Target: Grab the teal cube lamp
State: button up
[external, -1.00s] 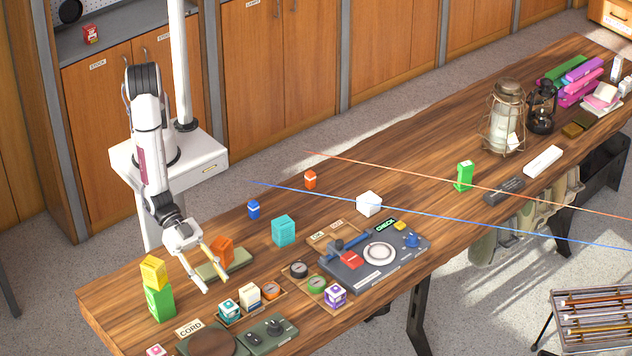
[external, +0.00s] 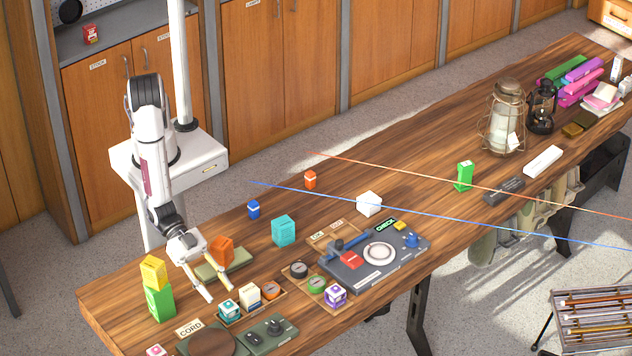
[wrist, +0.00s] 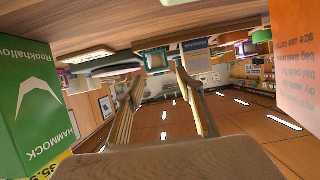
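A smaller teal-and-white cube (external: 229,309) sits in a tray just right of the fingertips.
An orange block (external: 222,251) on a green slab (external: 232,265) stands close beside my gripper. A yellow block (external: 153,272) sits on a green box (external: 160,302) to the left. Cords cross above the bench.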

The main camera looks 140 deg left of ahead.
aim_at(226, 302)
jog(key=shift+w, duration=0.1)
dwell(0.3)
jog(key=shift+x, duration=2.6)
jog(key=shift+d, duration=0.15)
jog(key=c, duration=0.9)
